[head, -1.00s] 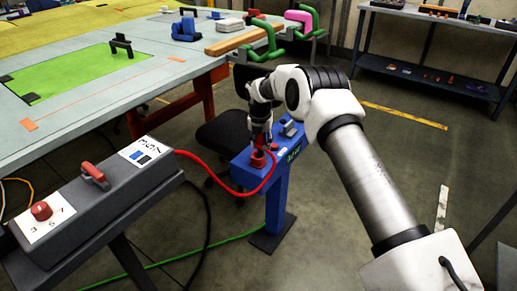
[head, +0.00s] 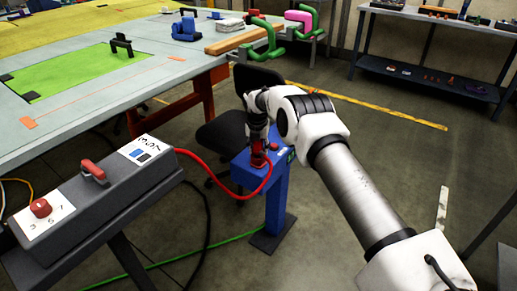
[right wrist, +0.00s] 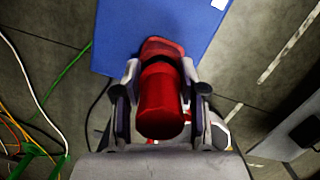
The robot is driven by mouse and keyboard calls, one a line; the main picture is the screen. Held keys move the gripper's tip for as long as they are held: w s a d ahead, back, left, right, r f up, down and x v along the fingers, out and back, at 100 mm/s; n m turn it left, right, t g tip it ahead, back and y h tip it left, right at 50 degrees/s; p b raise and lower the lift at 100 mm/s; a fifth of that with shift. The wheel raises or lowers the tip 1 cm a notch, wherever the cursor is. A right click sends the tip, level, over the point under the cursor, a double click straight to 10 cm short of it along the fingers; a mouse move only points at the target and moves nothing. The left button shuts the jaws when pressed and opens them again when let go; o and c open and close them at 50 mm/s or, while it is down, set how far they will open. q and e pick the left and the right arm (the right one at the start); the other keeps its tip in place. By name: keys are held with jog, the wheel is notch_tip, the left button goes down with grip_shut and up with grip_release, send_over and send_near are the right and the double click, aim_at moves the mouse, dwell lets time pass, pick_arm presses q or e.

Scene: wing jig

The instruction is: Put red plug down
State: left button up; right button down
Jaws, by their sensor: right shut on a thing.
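The red plug (head: 258,159) is at the top of the blue stand (head: 277,196) in the head view, with a red hose (head: 225,180) running from it to the grey box. In the right wrist view the red plug (right wrist: 162,103) lies between the fingers of my right gripper (right wrist: 160,85), over the blue stand top (right wrist: 120,45). My right gripper (head: 257,148) is shut on the plug. I cannot tell whether the plug touches the stand top. My left gripper is not in view.
A grey control box (head: 105,185) with a red knob and handle stands at the left. A large work table (head: 130,90) with green clamps (head: 268,40) is behind. A black chair (head: 228,130) stands behind the blue stand. A shelf bench (head: 430,55) is at the back right.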

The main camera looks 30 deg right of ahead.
jog(key=shift+s+f, duration=0.15)
jog(key=shift+f, duration=0.15)
